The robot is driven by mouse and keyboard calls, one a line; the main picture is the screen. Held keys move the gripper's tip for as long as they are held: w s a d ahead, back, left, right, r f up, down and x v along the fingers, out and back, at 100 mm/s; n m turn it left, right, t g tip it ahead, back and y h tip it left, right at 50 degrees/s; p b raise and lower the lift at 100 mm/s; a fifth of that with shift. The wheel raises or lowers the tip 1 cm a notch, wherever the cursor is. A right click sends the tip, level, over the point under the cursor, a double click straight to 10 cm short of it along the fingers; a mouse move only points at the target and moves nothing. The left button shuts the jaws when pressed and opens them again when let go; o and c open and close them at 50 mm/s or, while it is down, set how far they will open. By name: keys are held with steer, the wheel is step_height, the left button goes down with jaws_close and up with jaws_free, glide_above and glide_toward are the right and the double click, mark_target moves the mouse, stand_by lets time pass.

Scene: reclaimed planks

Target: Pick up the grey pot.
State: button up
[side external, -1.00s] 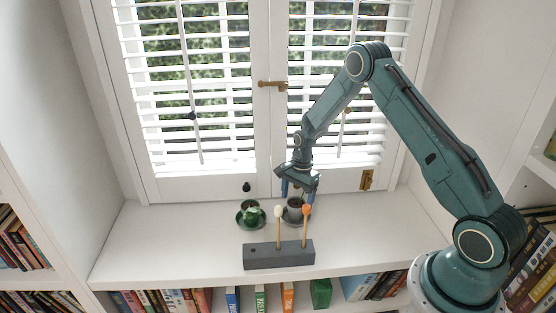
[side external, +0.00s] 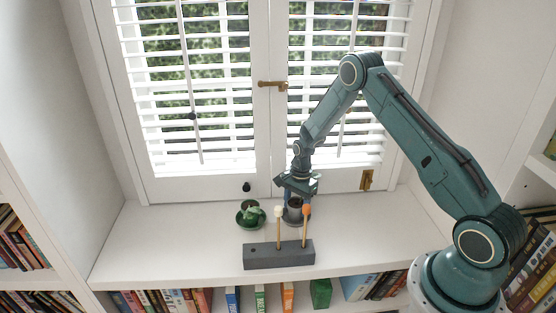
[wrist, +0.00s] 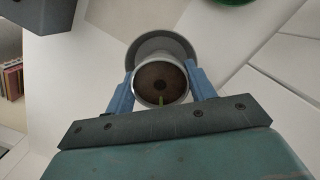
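The grey pot (side external: 294,204) stands upright on a grey saucer (wrist: 160,38) on the white sill, near the shutters. In the wrist view the pot (wrist: 160,82) shows from above, with brown soil and a small green sprig at its near edge. My gripper (side external: 294,212) points down over it. In the wrist view the blue fingers (wrist: 160,74) lie on either side of the pot, very close to its wall. I see no clear grip on it. The fingertips are partly hidden in the side view.
A dark grey block (side external: 278,255) with a white-tipped and an orange-tipped stick stands in front of the pot. A green pot (side external: 250,207) on a green saucer sits to the left. Shutters rise close behind. The sill's left end is clear.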

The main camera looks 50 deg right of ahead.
steer(key=c, duration=0.7)
steer(key=shift+o, duration=0.2)
steer(key=shift+r, duration=0.15)
step_height(320, 180, up, 20)
stand_by(0.8)
steer(key=shift+r, duration=1.35)
step_height(320, 180, down, 19)
steer(key=m, duration=0.4)
steer(key=shift+f+t, duration=0.15)
steer(key=shift+t, duration=0.15)
